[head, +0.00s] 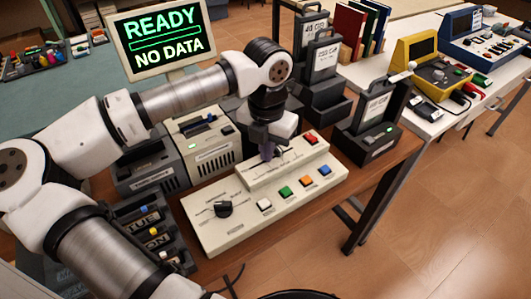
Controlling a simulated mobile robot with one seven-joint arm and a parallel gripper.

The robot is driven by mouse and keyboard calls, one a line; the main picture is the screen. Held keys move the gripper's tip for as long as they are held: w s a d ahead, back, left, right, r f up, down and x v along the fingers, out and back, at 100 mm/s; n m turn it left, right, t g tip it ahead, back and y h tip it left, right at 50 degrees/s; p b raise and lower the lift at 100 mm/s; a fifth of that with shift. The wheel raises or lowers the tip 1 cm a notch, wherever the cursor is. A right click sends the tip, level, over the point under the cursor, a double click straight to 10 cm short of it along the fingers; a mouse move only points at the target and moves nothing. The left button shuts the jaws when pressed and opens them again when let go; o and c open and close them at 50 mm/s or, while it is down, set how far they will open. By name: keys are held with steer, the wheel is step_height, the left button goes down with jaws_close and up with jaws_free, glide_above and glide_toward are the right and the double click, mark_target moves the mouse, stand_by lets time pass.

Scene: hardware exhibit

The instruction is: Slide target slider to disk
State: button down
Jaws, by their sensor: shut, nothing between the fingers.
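The beige control console (215,238) sits on the wooden table, with a raised panel (262,178) along its back. A slider track with small printed labels appears on this panel, but the labels are too small to read. My gripper (268,153) points down at the left-middle part of the raised panel, at or very near the slider. It looks shut, with nothing held. The slider knob is largely hidden by the fingers, so I cannot tell its exact position or whether the fingers touch it.
The console has a black rotary knob (222,209), several coloured buttons and a red switch (310,139). A screen (160,38) reads "READY NO DATA". Drive units (205,140) stand behind left, a black card reader (370,125) at right. Open floor lies to the right.

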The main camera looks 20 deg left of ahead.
step_height(320, 180, up, 7)
steer(key=p, duration=0.3)
stand_by(0.6)
